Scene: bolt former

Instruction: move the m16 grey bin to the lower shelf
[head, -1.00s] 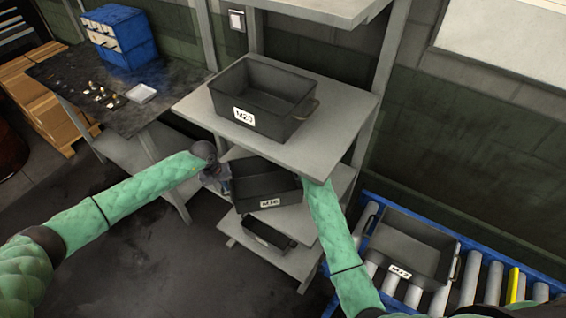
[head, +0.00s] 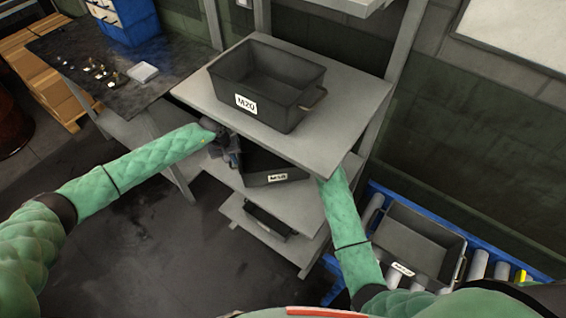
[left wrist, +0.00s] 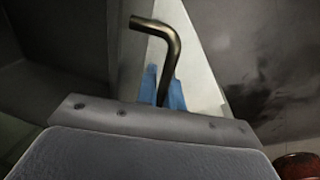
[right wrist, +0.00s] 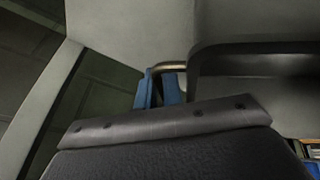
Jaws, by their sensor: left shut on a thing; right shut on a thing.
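The grey M16 bin (head: 262,163) is at the middle shelf (head: 300,200), under the overhanging upper shelf, its label facing out. Its back part is hidden, and I cannot tell whether its bottom touches the shelf. My left gripper (head: 232,156) is at the bin's left end. In the left wrist view its blue fingers (left wrist: 165,90) are shut on a bent metal handle (left wrist: 166,40). My right gripper is hidden behind the upper shelf in the head view. In the right wrist view its blue fingers (right wrist: 160,88) are shut on the bin's other handle (right wrist: 171,67).
A bin labelled M20 (head: 285,112) stands on the upper shelf (head: 205,96). A smaller dark bin (head: 268,218) is on the lowest shelf. Another bin (head: 415,245) sits on the roller conveyor at right. A dark workbench (head: 100,75) with small parts stands at left.

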